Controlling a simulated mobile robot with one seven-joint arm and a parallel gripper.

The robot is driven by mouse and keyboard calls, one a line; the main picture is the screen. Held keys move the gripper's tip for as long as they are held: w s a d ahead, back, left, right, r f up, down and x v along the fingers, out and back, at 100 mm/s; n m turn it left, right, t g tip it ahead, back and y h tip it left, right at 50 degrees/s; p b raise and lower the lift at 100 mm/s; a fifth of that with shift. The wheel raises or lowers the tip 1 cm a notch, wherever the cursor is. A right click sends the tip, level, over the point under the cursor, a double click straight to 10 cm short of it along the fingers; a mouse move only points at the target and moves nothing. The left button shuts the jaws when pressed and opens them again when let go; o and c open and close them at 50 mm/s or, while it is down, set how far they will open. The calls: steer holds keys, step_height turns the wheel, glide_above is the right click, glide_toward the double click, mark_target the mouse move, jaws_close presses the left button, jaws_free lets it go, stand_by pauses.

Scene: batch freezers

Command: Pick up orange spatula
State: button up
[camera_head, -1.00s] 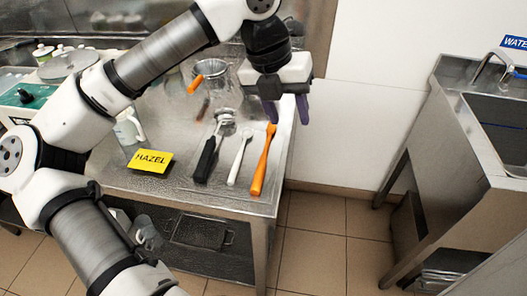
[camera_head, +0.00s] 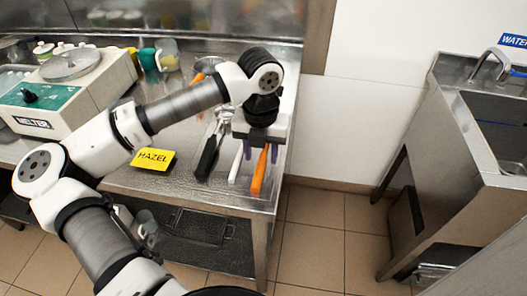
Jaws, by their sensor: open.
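The orange spatula (camera_head: 259,172) lies on the steel table, rightmost of the tools near the right edge. Its lower handle shows; its upper part is hidden behind my gripper. My gripper (camera_head: 260,155) points down over it, open, with purple fingertips at either side of the orange handle in the picture. I cannot tell how high the fingertips are above the table. A white spatula (camera_head: 235,170) lies just left, partly covered by my gripper, and a black-handled tool (camera_head: 208,158) lies farther left.
A yellow HAZEL card (camera_head: 152,159) lies left of the tools on the steel table (camera_head: 200,190). A white machine (camera_head: 75,95) stands at the back left, with a green cup (camera_head: 148,59) near it. A steel sink (camera_head: 490,130) stands at the right, across open floor.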

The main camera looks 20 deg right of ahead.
mark_target(261, 165)
steer(key=shift+f+p, duration=0.35)
steer(key=shift+f, duration=1.35)
jaws_close()
steer(key=shift+r, duration=0.1)
step_height(261, 165, up, 10)
steer(key=b, duration=0.2)
